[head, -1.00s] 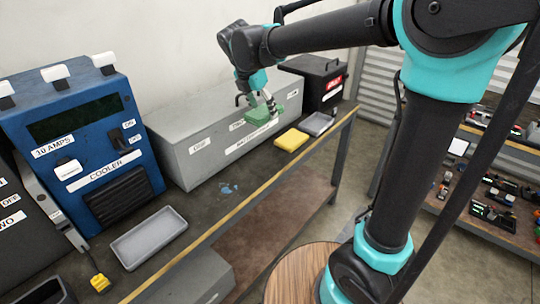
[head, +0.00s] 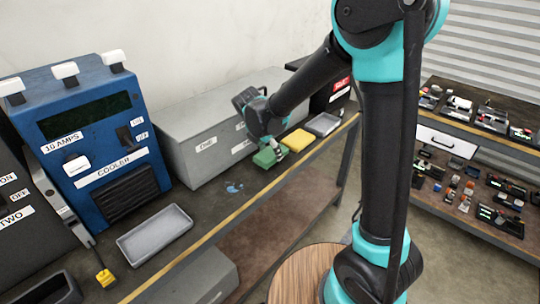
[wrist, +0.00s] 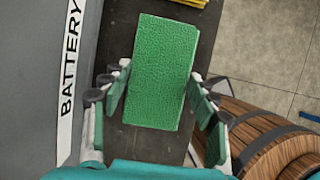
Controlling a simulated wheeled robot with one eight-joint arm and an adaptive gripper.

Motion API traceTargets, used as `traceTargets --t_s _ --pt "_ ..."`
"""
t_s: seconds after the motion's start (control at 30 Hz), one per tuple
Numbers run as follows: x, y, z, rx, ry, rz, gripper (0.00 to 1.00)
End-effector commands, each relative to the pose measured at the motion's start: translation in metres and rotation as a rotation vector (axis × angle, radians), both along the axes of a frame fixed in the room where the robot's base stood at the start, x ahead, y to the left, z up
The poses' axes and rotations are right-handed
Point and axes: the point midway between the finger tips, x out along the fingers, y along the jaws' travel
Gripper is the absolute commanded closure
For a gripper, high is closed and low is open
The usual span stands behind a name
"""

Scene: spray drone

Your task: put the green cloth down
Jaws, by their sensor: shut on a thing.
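The green cloth (head: 264,158) is a flat, textured rectangular pad. My gripper (head: 274,150) is shut on it near the bench's front edge, in front of the long grey box. In the wrist view the green cloth (wrist: 162,65) lies between the fingers of my gripper (wrist: 158,103), with the dark bench top below it. The cloth looks low over the bench; I cannot tell whether it touches. Its near end runs down between the fingers.
A yellow pad (head: 298,140) and a grey tray (head: 323,124) lie just beyond the cloth. The long grey box (head: 200,150) stands behind. A blue spill (head: 234,188) marks clear bench top. An empty grey tray (head: 155,235) is nearer, by the blue cooler unit (head: 95,140). A wooden barrel (head: 300,268) stands below.

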Motion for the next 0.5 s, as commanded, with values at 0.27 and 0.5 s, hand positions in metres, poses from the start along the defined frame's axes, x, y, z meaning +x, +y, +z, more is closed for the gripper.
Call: traceTargets --t_s 0.27,0.5 --pt "0.0 0.0 -0.019 0.0 0.0 0.0 0.64" --pt "0.0 0.0 -0.02 0.0 0.0 0.0 0.64"
